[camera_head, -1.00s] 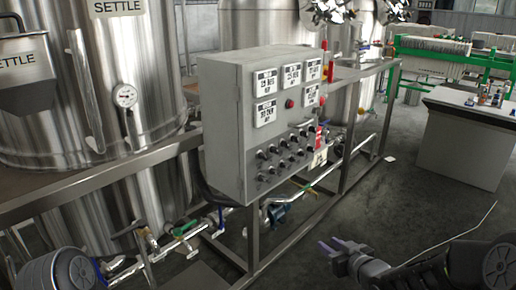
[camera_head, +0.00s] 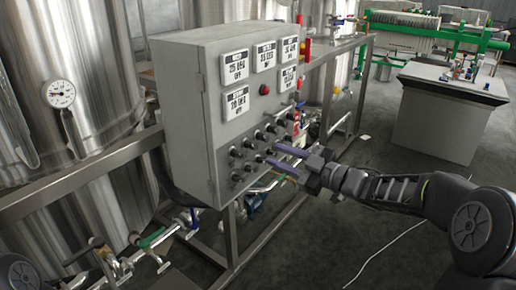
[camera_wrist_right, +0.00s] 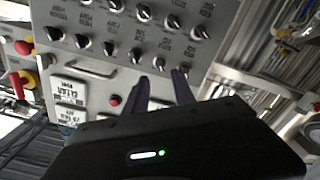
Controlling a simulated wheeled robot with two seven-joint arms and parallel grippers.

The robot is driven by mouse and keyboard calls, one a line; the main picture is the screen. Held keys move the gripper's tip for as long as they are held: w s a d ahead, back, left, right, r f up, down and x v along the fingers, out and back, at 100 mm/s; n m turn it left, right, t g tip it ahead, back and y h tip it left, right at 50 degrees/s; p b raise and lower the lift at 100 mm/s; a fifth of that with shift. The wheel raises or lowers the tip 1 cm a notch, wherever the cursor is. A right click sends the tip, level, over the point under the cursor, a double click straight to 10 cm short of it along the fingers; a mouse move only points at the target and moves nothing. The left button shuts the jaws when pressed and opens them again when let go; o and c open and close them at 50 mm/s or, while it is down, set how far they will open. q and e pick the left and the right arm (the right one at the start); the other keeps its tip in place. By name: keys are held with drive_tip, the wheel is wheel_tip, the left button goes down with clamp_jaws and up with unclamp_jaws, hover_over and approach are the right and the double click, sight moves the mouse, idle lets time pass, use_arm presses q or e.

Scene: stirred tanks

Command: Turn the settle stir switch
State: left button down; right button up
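The grey control cabinet (camera_head: 185,110) carries rows of black rotary switches (camera_head: 237,153) on its lower front. They also show in the right wrist view (camera_wrist_right: 108,48), upside down, with labels too small to read. I cannot tell which one is the settle stir switch. My right gripper (camera_head: 272,154) is in front of the lower right switches, its two purple-grey fingers apart and pointing at the panel. In the right wrist view the fingers (camera_wrist_right: 162,76) are apart, near a switch (camera_wrist_right: 159,63) at the row's end; contact cannot be told. My left gripper is out of view.
Digital displays (camera_head: 235,66) and a red button (camera_head: 264,89) sit above the switches. A steel tank (camera_head: 60,60) with a dial gauge (camera_head: 59,94) stands left. Pipes and frame rails run below the cabinet. Open floor lies to the right, before a grey bench (camera_head: 445,110).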

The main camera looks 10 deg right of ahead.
sight(253, 146)
drive_tip(key=x, duration=0.7)
drive_tip(key=shift+c, duration=0.2)
clamp_jaws()
idle(0.4)
